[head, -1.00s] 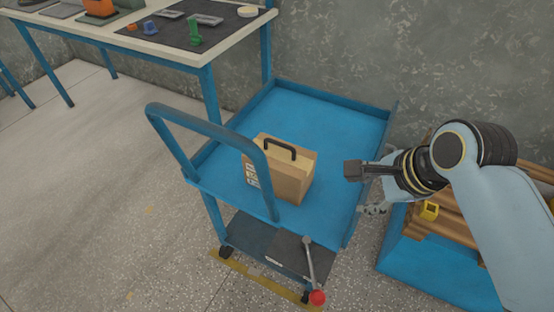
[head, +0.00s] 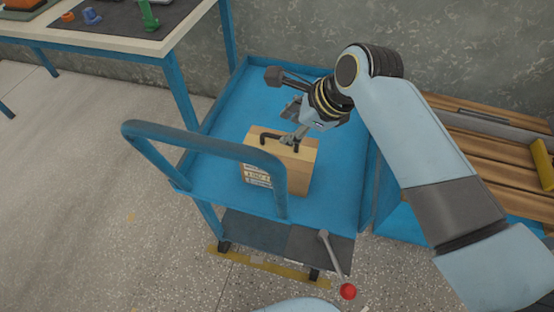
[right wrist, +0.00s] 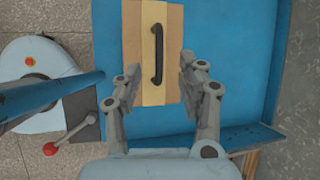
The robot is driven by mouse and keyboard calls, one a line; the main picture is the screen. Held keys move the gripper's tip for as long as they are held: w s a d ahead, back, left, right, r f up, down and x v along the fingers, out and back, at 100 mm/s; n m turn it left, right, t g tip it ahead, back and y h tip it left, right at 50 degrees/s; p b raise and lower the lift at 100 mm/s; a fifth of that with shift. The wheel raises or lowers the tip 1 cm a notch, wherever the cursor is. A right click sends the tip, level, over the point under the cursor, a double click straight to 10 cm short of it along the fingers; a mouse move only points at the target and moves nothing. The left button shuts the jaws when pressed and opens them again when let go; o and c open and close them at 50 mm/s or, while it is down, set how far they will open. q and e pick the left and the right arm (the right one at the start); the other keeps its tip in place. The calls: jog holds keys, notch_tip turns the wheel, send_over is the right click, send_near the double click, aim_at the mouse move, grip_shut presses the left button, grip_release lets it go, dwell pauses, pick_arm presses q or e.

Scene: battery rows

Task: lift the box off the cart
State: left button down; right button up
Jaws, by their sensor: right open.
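The handle lies nearer the middle of the gap. My left gripper is out of view.
The cart's blue push handle (head: 210,145) rises in front of the box. A lever with a red knob (head: 347,291) sticks out below the cart top. A workbench (head: 120,38) stands at the back left. Wooden planks (head: 480,150) lie to the right. The cart top behind the box is clear.

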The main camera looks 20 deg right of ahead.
aim_at(280, 136)
jog(key=shift+w+a+f, duration=0.15)
jog(key=shift+w+f, duration=0.05)
jog(key=shift+f, duration=0.15)
jog(key=b+x, duration=0.1)
jog(key=x, duration=0.4)
jog(key=shift+s+f, duration=0.15)
jog(key=shift+f, duration=0.05)
jog(key=shift+c, duration=1.5)
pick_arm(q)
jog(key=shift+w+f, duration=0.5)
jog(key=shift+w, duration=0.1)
pick_arm(e)
grip_shut()
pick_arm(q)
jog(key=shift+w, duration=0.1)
pick_arm(e)
jog(key=shift+r, duration=0.1)
